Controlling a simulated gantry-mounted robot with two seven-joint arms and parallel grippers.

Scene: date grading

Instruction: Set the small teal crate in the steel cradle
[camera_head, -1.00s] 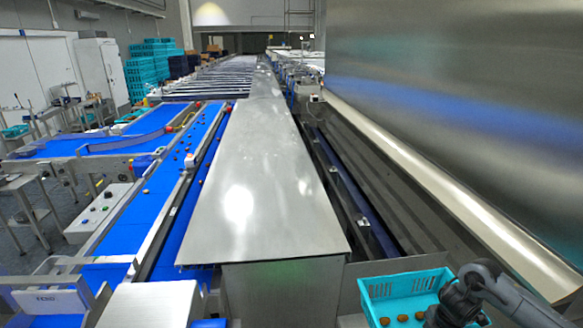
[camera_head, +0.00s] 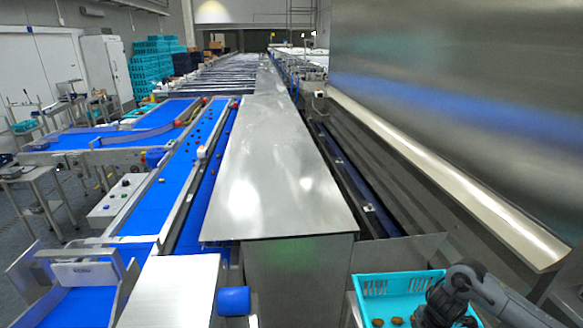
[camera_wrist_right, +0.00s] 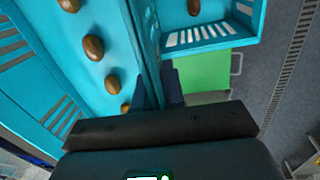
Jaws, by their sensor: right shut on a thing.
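The small teal crate (camera_head: 400,282) is at the bottom right of the head view, with several brown dates in it. My right gripper (camera_wrist_right: 160,85) is shut on a teal wall, which stands between its fingers in the right wrist view. In the head view my right arm covers part of the crate's right side. The wrist view shows dates on both sides of the wall; I cannot tell whether the teal part at right (camera_wrist_right: 215,36) belongs to the same crate. I cannot pick out the steel cradle for certain. My left gripper is not in view.
A long steel cover (camera_head: 270,170) runs away through the middle. Blue belts (camera_head: 170,190) lie to its left, and a steel bracket (camera_head: 85,272) stands at lower left. A tall steel panel (camera_head: 470,100) fills the right. A green surface (camera_wrist_right: 205,70) lies below the gripper.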

